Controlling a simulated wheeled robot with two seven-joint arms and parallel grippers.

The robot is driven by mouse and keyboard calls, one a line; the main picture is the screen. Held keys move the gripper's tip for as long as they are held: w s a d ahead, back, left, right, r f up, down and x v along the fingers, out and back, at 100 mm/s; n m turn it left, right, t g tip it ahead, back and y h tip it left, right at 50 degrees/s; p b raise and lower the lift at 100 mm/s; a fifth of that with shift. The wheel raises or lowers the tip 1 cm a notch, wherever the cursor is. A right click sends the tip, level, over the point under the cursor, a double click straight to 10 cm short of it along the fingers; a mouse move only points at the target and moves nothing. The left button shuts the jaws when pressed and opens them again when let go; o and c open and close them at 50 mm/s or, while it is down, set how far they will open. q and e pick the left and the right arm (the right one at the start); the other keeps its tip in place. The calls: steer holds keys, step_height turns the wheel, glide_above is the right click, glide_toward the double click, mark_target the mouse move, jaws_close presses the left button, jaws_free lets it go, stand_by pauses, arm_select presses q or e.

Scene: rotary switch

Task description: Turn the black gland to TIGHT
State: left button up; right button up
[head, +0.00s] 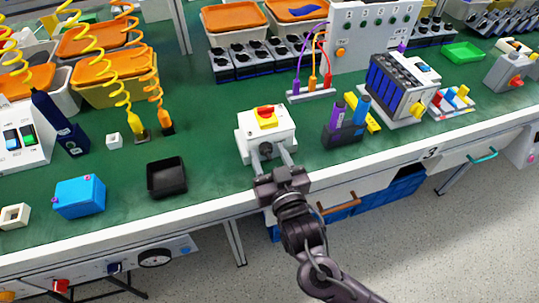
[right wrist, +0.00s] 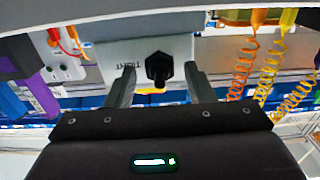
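The black gland (head: 266,150) sits on the front face of a white box (head: 251,133) with a red and yellow rotary knob (head: 266,116) on top. In the right wrist view the gland (right wrist: 159,68) shows as a dark ridged part on the grey-white face, beside an upside-down label that appears to read TIGHT (right wrist: 131,60). My right gripper (head: 270,161) is open in front of the box. In the right wrist view its two fingers (right wrist: 160,78) stand one on each side of the gland, with clear gaps. My left gripper is out of view.
The box stands near the front edge of the green bench (head: 215,165). A black tray (head: 167,177) and a blue box (head: 79,197) lie to the left. A dark holder with purple and blue pieces (head: 343,131) stands close on the right. A socket strip (head: 311,95) lies behind.

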steer(key=c, duration=0.9)
